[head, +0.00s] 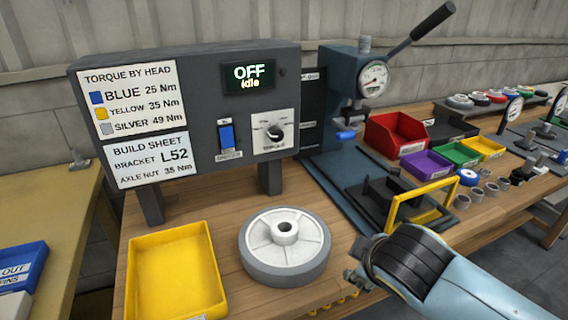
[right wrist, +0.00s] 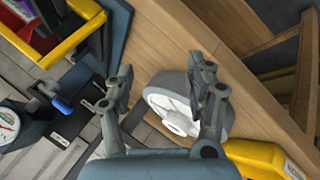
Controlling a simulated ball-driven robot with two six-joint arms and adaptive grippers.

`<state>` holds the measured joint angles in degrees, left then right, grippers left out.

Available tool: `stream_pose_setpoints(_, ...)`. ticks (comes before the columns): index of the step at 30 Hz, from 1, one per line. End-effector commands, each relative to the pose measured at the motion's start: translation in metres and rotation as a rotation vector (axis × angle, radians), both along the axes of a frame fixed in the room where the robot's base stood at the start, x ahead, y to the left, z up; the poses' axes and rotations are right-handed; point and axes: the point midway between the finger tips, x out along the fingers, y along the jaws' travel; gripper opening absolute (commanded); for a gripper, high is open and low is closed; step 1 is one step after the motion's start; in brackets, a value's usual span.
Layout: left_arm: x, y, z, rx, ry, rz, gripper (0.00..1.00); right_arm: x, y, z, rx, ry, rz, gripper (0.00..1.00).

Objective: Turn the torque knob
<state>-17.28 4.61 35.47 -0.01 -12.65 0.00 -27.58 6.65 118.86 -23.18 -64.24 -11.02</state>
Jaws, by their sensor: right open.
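The box display (head: 248,76) reads "OFF idle". A blue switch (head: 227,136) sits left of the knob. My right gripper (head: 360,272) is low in front of the box, beside the wheel and well apart from the knob. In the right wrist view my right gripper (right wrist: 160,82) is open with nothing between its fingers. The knob does not show in that view. My left gripper is not in view.
A grey-rimmed wheel (head: 258,264) and a yellow tray (head: 178,270) lie on the wooden bench below the box. A blue press (head: 345,95) with a gauge and yellow-framed guard (head: 424,190) stands to the right. Coloured bins (head: 395,135) are beyond. Space before the knob is clear.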

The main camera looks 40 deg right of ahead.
Motion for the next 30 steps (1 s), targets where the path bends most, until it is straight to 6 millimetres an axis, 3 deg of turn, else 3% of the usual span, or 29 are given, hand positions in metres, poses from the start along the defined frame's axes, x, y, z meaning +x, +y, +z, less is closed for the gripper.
stream_pose_setpoints(3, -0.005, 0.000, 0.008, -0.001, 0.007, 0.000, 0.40, 0.026, -0.025, 0.037, -0.243, -0.047, 0.113, 0.55)
stream_pose_setpoints(8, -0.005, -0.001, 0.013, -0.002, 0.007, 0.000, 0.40, 0.066, -0.046, 0.080, -0.647, -0.065, 0.329, 0.55)
stream_pose_setpoints(11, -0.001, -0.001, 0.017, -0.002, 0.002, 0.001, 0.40, 0.096, -0.044, 0.109, -0.958, -0.037, 0.514, 0.55)
stream_pose_setpoints(15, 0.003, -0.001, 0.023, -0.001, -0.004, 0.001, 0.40, 0.134, -0.019, 0.135, -1.412, 0.061, 0.808, 0.55)
stream_pose_setpoints(21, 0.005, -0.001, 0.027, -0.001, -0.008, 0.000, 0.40, 0.159, 0.016, 0.134, -1.794, 0.201, 1.089, 0.55)
stream_pose_setpoints(26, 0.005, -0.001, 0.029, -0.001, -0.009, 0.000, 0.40, 0.172, 0.022, 0.132, -1.877, 0.237, 1.151, 0.55)
stream_pose_setpoints(30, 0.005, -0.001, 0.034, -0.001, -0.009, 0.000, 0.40, 0.194, 0.016, 0.133, -1.878, 0.237, 1.150, 0.55)
